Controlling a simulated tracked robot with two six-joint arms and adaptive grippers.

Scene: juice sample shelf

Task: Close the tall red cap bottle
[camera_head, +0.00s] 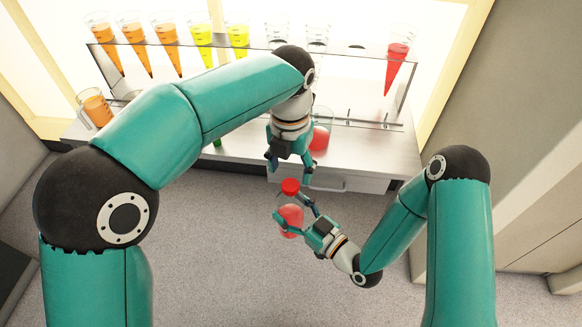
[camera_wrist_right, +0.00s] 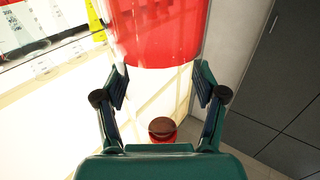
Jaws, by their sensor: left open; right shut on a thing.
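The tall bottle (camera_head: 291,215), clear with red liquid, is held off the bench in front of the counter. Its red cap (camera_head: 290,186) is at the bottle's top; I cannot tell whether it is tight. My right gripper (camera_head: 292,217) is shut around the bottle's body.
A grey counter (camera_head: 385,150) carries a rack (camera_head: 350,62) with orange, yellow and red cone tubes. An orange jug (camera_head: 96,108) stands at its left. A container with red liquid (camera_head: 320,138) stands behind my left gripper. The floor (camera_head: 220,230) in front is clear.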

